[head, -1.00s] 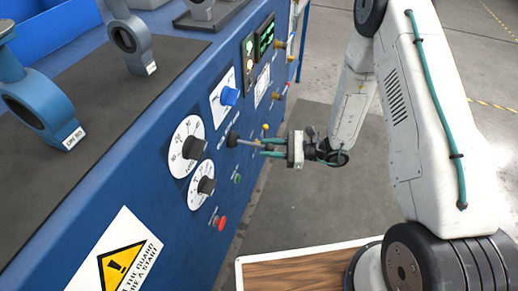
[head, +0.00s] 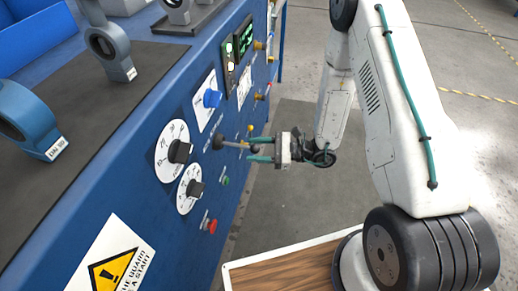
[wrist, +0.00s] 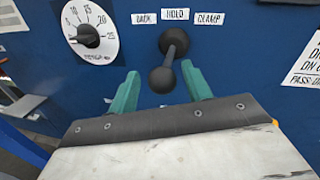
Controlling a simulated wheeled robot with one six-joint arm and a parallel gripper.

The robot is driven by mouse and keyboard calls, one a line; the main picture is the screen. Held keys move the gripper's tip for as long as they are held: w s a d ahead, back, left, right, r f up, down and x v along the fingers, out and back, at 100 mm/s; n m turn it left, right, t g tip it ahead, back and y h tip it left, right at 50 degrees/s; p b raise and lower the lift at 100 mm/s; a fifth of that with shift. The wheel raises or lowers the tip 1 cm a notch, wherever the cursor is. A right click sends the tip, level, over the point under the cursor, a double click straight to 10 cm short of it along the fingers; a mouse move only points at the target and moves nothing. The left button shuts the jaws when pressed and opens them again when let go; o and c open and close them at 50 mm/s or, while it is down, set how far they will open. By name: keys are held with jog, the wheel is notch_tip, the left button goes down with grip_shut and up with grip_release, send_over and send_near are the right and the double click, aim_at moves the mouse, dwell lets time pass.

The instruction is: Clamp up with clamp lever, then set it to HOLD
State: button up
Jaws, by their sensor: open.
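The clamp lever (wrist: 168,62) is a dark lever with a round black knob on the blue panel, under labels BACK, HOLD and CLAMP (wrist: 209,19). In the wrist view it stands out toward me, its base just below the HOLD label (wrist: 176,14) and its knob between my green fingertips. The lever also shows in the head view (head: 232,144), sticking out from the panel. My gripper (head: 254,149) is open, with a finger on either side of the knob. In the wrist view my gripper (wrist: 160,84) shows gaps between knob and fingers.
A pressure dial (wrist: 90,34) is left of the lever. In the head view, two black knobs (head: 180,151) and a red button (head: 210,225) are on the panel nearby. Blue valve bodies (head: 27,118) stand on the bench top.

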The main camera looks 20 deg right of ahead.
jog(key=v, duration=0.7)
jog(key=shift+d, duration=0.15)
jog(key=s+d+r+n+g+h, duration=0.2)
jog(key=s+r+n+h, duration=0.6)
jog(key=r, duration=0.8)
jog(key=s+d+r+n+g+h, duration=0.2)
jog(key=s+d+r+n+h, duration=0.2)
jog(key=s+r+n+h, duration=0.5)
jog(key=s+r+n, duration=0.2)
jog(key=s+r, duration=0.3)
jog(key=r, duration=0.2)
jog(key=shift+r, duration=0.25)
